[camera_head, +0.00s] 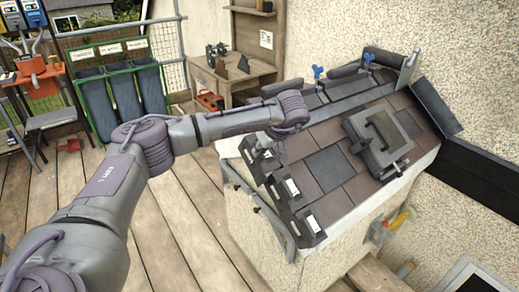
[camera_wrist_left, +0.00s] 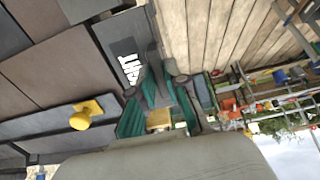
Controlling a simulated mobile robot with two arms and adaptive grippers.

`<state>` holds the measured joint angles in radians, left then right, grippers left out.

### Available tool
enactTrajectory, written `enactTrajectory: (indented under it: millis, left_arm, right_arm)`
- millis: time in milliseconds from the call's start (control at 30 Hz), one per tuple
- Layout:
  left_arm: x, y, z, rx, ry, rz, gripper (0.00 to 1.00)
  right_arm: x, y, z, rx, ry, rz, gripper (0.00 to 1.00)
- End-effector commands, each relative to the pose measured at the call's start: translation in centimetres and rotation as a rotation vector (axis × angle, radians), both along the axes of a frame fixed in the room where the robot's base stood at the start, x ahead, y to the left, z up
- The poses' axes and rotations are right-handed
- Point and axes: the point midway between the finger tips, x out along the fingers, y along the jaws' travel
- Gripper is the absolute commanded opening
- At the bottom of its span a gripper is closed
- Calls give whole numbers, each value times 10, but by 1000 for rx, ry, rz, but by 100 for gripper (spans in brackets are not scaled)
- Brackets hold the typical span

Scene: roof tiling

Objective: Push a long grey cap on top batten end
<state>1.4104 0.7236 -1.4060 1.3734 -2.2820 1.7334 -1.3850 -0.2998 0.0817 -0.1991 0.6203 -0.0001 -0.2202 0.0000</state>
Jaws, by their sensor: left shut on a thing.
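My left gripper (camera_head: 264,156) is at the upper left edge of the small tiled roof (camera_head: 326,163), with its arm reaching in from the left. In the left wrist view its two dark fingers with green pads (camera_wrist_left: 160,95) are closed in on a narrow dark grey piece, apparently the long grey cap (camera_wrist_left: 154,28). The fingers hide most of it, and I cannot tell whether it touches the batten end. Dark edge pieces with white labels (camera_head: 292,187) run down the roof's left edge; one labelled piece (camera_wrist_left: 128,60) is right beside the fingers. My right gripper is out of view.
A grey box-like fixture (camera_head: 378,143) sits on the tiles. Blue-handled clamps (camera_head: 318,73) stand along the ridge. A yellow knob (camera_wrist_left: 80,120) shows near the fingers. A wooden workbench (camera_head: 232,75) and green-framed bins (camera_head: 122,98) stand behind; the plank floor (camera_head: 190,225) is mostly clear.

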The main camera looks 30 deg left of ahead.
Motion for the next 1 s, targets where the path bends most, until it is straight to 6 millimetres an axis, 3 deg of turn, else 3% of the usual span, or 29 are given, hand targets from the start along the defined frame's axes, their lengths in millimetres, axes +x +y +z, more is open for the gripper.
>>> enactTrajectory:
  millis: [1000]
  left_arm:
    - [11,-4,0,0,-1,1,0]
  right_arm:
    - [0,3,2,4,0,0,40]
